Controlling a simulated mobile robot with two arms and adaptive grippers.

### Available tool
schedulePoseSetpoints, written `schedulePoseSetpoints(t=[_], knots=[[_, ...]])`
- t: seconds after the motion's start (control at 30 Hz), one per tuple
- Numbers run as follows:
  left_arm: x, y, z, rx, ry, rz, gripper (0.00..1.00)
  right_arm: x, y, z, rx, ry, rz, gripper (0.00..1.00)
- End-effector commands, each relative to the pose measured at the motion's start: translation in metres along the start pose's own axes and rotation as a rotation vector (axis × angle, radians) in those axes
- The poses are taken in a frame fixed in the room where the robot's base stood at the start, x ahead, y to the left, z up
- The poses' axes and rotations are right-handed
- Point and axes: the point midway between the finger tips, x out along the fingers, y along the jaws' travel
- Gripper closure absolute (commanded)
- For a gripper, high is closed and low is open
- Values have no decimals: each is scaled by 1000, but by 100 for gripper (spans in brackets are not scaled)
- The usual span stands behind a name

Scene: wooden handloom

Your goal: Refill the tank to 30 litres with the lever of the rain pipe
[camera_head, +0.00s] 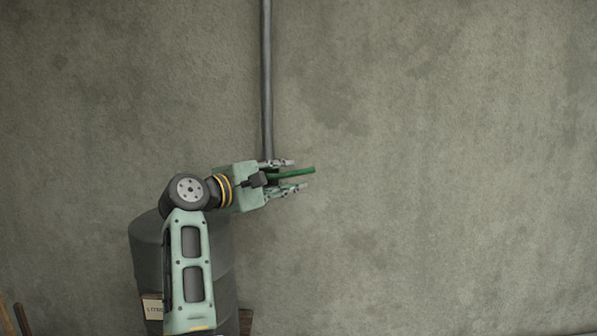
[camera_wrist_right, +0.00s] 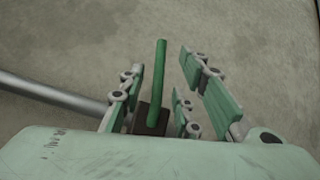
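The green lever (camera_head: 308,170) of the rain pipe (camera_head: 267,80) sticks out to the right, nearly level, with its tip slightly raised. My right gripper (camera_head: 298,175) is open, with its fingers above and below the lever. In the right wrist view the lever (camera_wrist_right: 158,75) stands between the fingers, closer to the left one, with a gap to the right ones. Its dark mount (camera_wrist_right: 151,119) shows at its base. The dark grey tank (camera_head: 147,250) stands below, partly hidden by my right arm. My left gripper is not in view.
A pale label (camera_head: 152,308) with lettering sits at the tank's lower front, partly covered by my arm; I cannot read a level. A bare grey wall (camera_head: 450,150) lies behind. Wooden pieces (camera_head: 20,318) show at the lower left. The space to the right is free.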

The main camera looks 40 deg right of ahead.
Motion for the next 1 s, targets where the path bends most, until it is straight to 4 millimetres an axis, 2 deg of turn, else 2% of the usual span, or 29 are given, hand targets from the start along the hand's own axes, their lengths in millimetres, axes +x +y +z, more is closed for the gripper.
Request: schedulePoseSetpoints(t=[0.03,0.3,0.67,1.0], knots=[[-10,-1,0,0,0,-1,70,10,5,2,-2,-4,1,70],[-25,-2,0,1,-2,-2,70,44,2,1,-2,-1,1,70],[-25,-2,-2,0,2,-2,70,49,0,0,0,0,1,71],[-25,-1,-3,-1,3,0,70,49,1,0,0,0,1,100]])
